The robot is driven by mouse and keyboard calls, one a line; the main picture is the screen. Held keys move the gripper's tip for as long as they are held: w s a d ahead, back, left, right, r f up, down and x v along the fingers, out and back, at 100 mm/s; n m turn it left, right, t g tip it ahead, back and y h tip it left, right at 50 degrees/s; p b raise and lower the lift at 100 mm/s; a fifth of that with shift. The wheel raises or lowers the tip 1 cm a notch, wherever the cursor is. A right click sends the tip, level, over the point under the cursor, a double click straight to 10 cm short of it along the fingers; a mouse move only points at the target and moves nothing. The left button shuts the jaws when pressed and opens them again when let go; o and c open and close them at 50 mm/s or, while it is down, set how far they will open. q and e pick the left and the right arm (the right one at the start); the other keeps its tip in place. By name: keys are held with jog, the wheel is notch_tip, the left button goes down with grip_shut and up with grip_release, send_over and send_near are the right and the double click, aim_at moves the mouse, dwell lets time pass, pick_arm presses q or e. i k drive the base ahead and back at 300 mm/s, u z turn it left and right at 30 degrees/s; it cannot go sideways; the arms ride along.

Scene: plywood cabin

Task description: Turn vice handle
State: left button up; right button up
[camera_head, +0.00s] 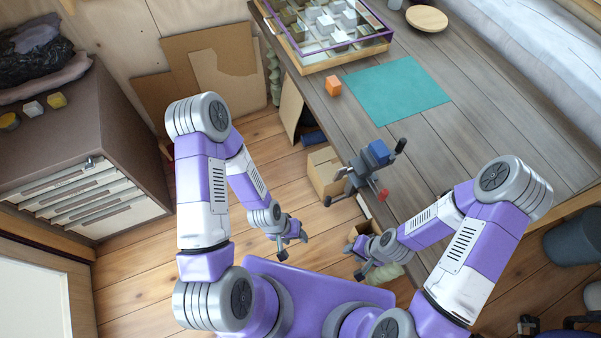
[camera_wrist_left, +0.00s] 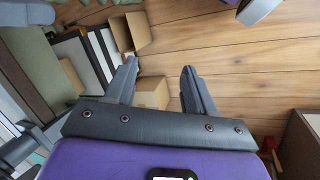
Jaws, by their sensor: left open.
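The vice (camera_head: 363,172) is grey and sits at the front edge of the wooden workbench (camera_head: 460,130). A blue block (camera_head: 379,152) is at its top, by the jaws. A thin bar with dark ends, which looks like the vice handle (camera_head: 337,189), shows on its left side, out over the edge. My left gripper (camera_head: 294,244) is open and empty, lower left of the vice and apart from it. Its two spread fingers also show in the left wrist view (camera_wrist_left: 160,82), with floor and boxes beyond. My right gripper (camera_head: 354,261) looks open and empty below the vice, apart from it.
An orange cube (camera_head: 334,86), a teal mat (camera_head: 397,91) and a glass-topped case (camera_head: 330,30) are on the bench. A cardboard box (camera_head: 325,172) stands on the floor beside the vice. A drawer cabinet (camera_head: 80,150) is at left. Open floor lies between.

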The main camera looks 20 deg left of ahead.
aim_at(340, 174)
jog(key=u, duration=0.1)
jog(key=k, duration=1.2)
jog(key=u, duration=0.7)
jog(key=i, duration=1.2)
jog(key=z, duration=0.75)
